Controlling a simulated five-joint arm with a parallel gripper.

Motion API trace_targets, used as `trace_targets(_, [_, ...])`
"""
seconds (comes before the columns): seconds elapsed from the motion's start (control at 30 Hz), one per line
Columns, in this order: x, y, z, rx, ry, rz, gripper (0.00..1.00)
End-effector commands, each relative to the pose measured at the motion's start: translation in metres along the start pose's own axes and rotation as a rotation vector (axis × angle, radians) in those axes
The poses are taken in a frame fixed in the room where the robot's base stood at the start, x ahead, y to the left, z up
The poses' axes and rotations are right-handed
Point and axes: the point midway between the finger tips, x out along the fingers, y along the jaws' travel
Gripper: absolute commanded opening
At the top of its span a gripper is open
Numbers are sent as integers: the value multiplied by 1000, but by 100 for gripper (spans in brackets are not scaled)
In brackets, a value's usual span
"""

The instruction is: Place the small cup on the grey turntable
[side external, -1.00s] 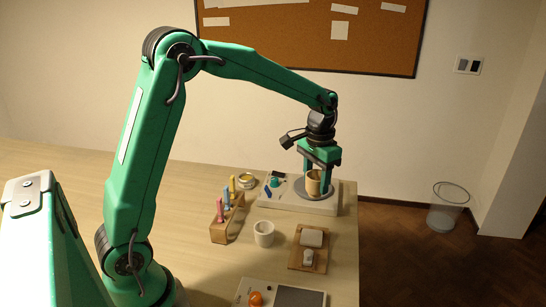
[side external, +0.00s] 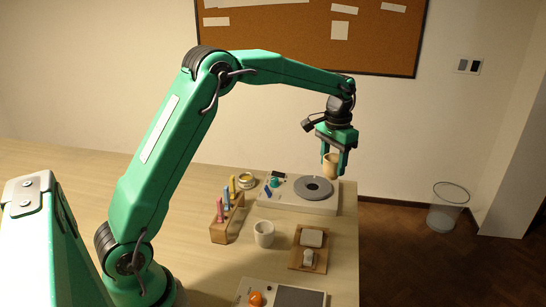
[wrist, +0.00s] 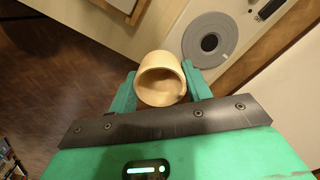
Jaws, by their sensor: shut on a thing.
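The small tan cup (side external: 331,160) hangs in the air between the fingers of my gripper (side external: 334,165), which is shut on it. In the wrist view the cup (wrist: 160,85) sits upright between the two green fingers, its open mouth toward the camera, and looks empty. The grey turntable (side external: 300,186) is a flat round disc with a darker centre on a white unit. Nothing stands on it. In the side view the cup is above and to the right of the disc. In the wrist view the turntable (wrist: 192,40) lies apart from the cup, up and to the right.
The white unit (side external: 275,202) also carries a teal knob and a blue piece. Nearby are a tin (side external: 247,181), a wooden rack (side external: 222,233) with coloured sticks, a white cup (side external: 264,236) and a wooden board (side external: 297,263) with pale blocks. The table's right edge drops to dark floor.

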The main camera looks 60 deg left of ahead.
Motion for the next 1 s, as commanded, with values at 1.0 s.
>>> trace_targets(1.0, [66, -106, -30, 0, 1, 0, 22])
